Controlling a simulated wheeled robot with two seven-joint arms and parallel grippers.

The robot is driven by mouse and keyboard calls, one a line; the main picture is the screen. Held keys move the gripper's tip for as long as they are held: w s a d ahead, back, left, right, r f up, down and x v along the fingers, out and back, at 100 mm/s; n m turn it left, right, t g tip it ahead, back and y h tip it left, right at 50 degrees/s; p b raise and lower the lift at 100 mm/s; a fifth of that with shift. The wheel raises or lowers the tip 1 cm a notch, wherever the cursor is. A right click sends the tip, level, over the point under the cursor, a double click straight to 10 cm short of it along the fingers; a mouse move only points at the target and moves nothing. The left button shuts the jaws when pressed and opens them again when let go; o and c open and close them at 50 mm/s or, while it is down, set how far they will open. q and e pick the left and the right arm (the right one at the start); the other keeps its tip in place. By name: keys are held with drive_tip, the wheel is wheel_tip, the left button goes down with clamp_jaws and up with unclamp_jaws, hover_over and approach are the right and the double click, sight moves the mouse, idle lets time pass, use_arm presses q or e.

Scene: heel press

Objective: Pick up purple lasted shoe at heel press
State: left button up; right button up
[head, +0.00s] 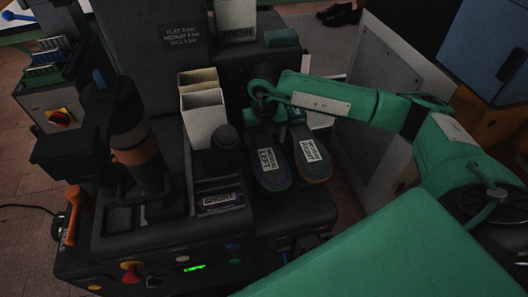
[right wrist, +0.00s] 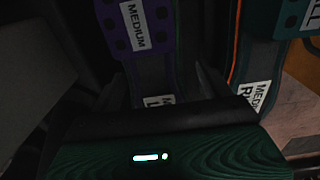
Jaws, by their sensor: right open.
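The purple lasted shoe (head: 270,166) lies on the dark bench in the head view, toe toward me, with a white label reading LEFT. In the right wrist view its purple part (right wrist: 118,22) carries a MEDIUM tag. An orange-edged lasted shoe (head: 312,160) lies right beside it, and also shows in the wrist view (right wrist: 262,72). My right gripper (head: 264,112) is open at the far, heel end of the purple shoe. In the wrist view its dark fingers (right wrist: 163,92) appear on either side of that shoe; contact is too dark to tell. My left gripper is not in view.
The dark heel press (head: 140,160) stands left of the shoes. Cream upright bins (head: 203,110) and a SHORT-labelled tray (head: 220,202) are close on the left. A FRESH-labelled box (head: 237,20) is behind. A grey cabinet (head: 385,70) stands to the right.

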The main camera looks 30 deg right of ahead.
drive_tip(key=f, duration=0.4)
drive_tip(key=shift+w+a+f, duration=0.2)
drive_tip(key=shift+w, duration=0.15)
drive_tip(key=shift+r, duration=0.1)
drive_tip(key=c, duration=1.3)
drive_tip(key=shift+o, duration=0.2)
